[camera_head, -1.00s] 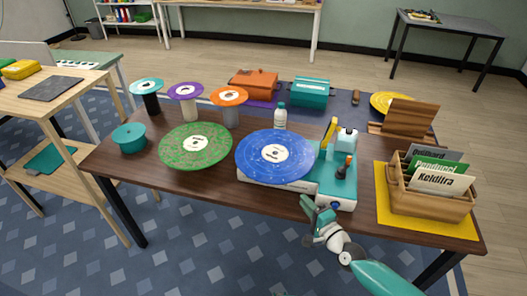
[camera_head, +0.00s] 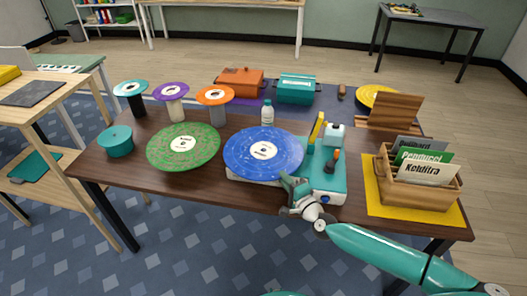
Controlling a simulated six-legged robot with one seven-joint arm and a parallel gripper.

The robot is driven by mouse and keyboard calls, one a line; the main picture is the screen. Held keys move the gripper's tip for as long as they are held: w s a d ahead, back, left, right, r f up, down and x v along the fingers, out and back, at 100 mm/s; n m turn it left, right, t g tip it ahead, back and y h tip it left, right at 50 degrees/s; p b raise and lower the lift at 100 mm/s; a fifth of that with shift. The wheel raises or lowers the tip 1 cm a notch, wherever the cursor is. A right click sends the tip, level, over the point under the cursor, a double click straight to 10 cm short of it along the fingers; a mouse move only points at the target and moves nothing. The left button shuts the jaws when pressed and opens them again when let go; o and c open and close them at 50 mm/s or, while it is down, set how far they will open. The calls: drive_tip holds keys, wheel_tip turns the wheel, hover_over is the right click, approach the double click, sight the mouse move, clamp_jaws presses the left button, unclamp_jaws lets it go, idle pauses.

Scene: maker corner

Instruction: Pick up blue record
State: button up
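The blue record (camera_head: 240,160) has a white centre label and lies on a white and teal record player (camera_head: 325,185) near the middle of the table's front side. My gripper (camera_head: 287,182) is at the record's lower right edge, in front of the player. Its fingers look small, and I cannot tell whether they are apart or touching the record. The record lies flat and is mostly unobstructed.
A green record (camera_head: 165,150) lies left of the blue one on the brown table (camera_head: 120,178). A white bottle (camera_head: 267,115) stands behind. A wooden crate (camera_head: 430,195) of sleeves stands at right on a yellow mat (camera_head: 375,200). Small colored discs on stands are at back left.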

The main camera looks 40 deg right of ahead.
sight(277, 170)
drive_tip(key=shift+w+d, duration=0.2)
drive_tip(key=shift+w, duration=0.65)
drive_tip(key=shift+w+d, duration=0.15)
drive_tip(key=shift+w, duration=0.75)
drive_tip(key=shift+w+d, duration=0.2)
drive_tip(key=shift+w, duration=0.65)
clamp_jaws()
